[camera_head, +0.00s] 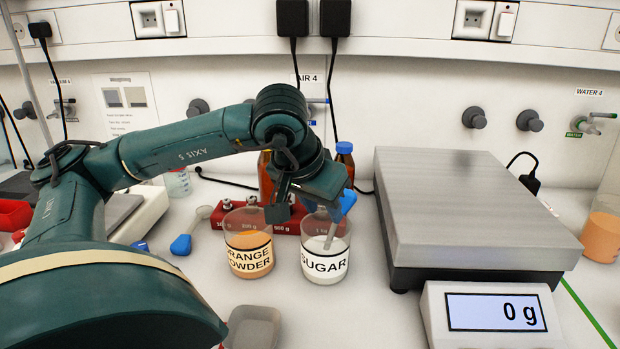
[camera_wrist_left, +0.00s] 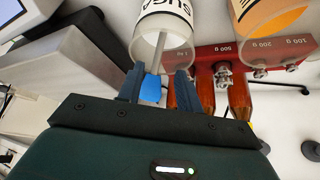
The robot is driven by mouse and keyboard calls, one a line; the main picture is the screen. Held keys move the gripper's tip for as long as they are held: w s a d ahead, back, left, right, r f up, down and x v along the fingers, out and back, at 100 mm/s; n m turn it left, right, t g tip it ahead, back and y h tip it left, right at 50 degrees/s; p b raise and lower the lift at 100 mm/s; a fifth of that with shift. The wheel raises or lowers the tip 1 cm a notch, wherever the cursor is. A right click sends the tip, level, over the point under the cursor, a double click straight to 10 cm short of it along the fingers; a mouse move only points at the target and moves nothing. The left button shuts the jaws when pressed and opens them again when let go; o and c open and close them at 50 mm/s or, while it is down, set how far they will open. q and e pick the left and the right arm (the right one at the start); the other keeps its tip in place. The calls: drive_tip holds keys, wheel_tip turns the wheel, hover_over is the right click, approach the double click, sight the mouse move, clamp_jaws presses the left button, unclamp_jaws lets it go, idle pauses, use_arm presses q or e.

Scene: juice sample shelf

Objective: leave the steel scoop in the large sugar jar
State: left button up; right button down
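The glass sugar jar (camera_head: 326,264), labelled SUGAR, stands upright on the bench and holds white powder. The steel scoop's grey shaft (camera_head: 331,233) leans in the jar, with its blue handle (camera_head: 347,201) up past the rim. My left gripper (camera_head: 310,205) is over the jar, pointing down. In the left wrist view, my left gripper (camera_wrist_left: 158,86) has its fingers apart, with the blue handle (camera_wrist_left: 152,90) between them and a gap beside the right finger. The shaft (camera_wrist_left: 158,52) runs into the sugar jar (camera_wrist_left: 163,22). The scoop's bowl is hidden. My right gripper is not in view.
An orange powder jar (camera_head: 249,262) stands close left of the sugar jar. A red weight rack (camera_head: 287,222) and bottles are behind. A large scale (camera_head: 470,205), reading 0 g, is at right. Another blue-handled scoop (camera_head: 181,245) lies at left. A grey tray (camera_head: 254,328) lies in front.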

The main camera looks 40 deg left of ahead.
use_arm(q)
drive_tip(key=p+v, duration=0.1)
drive_tip(key=v, duration=0.9)
drive_tip(key=shift+r, duration=0.25)
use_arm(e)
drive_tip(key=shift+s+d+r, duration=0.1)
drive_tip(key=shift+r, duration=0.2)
